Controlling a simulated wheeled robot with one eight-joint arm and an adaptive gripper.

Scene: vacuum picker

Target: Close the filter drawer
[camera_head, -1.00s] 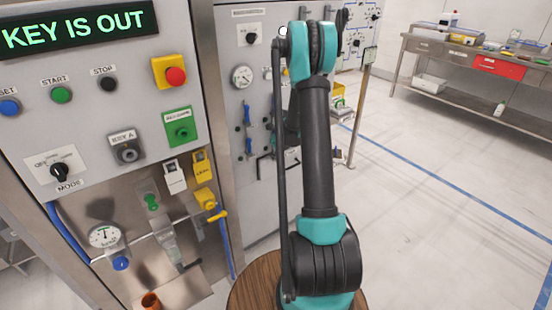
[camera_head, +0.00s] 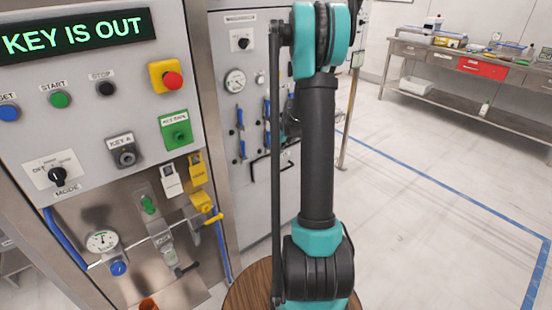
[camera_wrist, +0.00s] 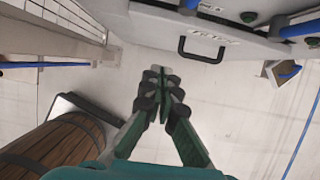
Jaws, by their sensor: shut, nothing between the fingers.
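The filter drawer (camera_wrist: 170,27) shows at the top of the wrist view as a pale grey front with a dark label and a black bar handle (camera_wrist: 203,57). How far it stands out from the cabinet is hard to tell. My gripper (camera_wrist: 161,72) is shut and empty, below and left of the handle in the wrist view and apart from it. In the head view a black handle (camera_head: 257,168) shows low on the grey cabinet (camera_head: 240,195), partly behind my arm. My gripper is hidden there.
A control panel (camera_head: 95,80) with buttons and gauges stands at the left. Blue-handled valves (camera_wrist: 300,29) sit right of the drawer in the wrist view. A steel workbench (camera_head: 470,65) stands at the far right. The floor between is open.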

